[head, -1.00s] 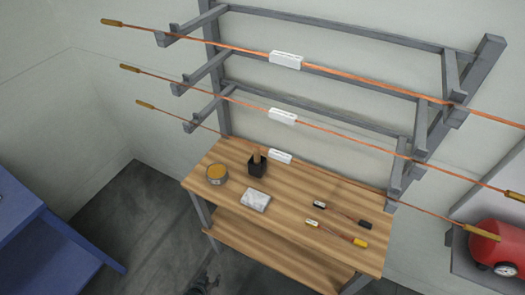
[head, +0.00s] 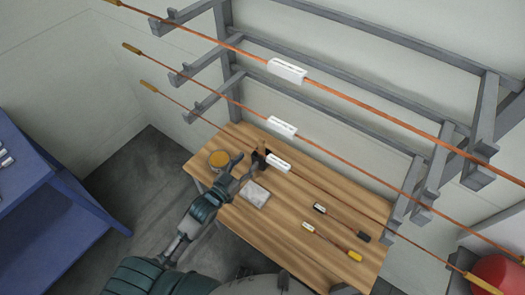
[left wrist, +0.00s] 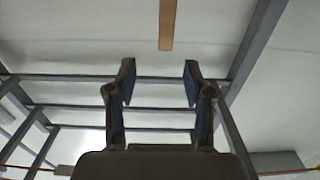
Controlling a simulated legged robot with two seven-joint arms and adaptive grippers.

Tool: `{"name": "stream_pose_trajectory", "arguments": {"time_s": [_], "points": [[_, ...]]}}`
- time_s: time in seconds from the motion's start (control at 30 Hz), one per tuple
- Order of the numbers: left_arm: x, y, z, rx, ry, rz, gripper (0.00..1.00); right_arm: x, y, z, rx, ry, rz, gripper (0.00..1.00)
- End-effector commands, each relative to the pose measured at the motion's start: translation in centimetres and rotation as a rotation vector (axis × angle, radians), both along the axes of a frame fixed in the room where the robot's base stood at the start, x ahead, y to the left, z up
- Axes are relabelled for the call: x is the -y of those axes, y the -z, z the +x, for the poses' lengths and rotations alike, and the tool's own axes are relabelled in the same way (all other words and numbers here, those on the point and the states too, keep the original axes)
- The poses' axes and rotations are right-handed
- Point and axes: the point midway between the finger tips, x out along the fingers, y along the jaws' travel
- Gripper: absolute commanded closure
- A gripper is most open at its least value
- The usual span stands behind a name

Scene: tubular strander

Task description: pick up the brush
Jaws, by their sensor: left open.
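The brush (head: 261,151) stands upright in a small black holder (head: 265,160) near the back of the wooden table, its brown wooden part showing above the holder. My left gripper (head: 247,168) reaches over the table from the front, its fingers apart and close to the holder on its left side. It partly hides the holder. In the left wrist view my left gripper (left wrist: 158,80) is open with nothing between its fingers. A brown wooden strip (left wrist: 167,25), which looks like the brush, shows beyond the fingertips. My right gripper is not in view.
A tin of orange-brown content (head: 219,159) and a grey-white block (head: 255,194) lie near my arm. Two tools with black (head: 340,222) and yellow (head: 330,241) ends lie to the right. Rack rods (head: 190,106) cross above the wooden table (head: 290,225).

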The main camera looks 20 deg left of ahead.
Motion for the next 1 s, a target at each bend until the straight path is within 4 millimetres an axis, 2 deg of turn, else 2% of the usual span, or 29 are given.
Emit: {"name": "stream_pose_trajectory", "arguments": {"time_s": [0.03,0.13,0.37,0.7,0.97,1.0], "points": [[0.3,-0.2,1.2,0.005,-0.002,-0.002,0.48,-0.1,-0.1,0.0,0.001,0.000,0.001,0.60],[1.1,-0.1,2.9,0.002,-0.001,-0.001,0.48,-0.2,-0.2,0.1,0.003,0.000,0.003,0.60],[1.8,-0.1,4.6,0.001,0.000,0.002,0.48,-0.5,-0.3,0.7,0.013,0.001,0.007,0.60],[2.8,0.1,9.1,0.000,-0.001,0.000,0.48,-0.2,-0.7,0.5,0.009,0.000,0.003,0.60],[2.9,0.2,9.4,-0.001,-0.001,0.001,0.48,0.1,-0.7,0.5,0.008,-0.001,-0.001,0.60],[2.9,0.2,9.4,-0.002,-0.001,0.002,0.53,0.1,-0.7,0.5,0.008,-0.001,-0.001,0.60]]}}
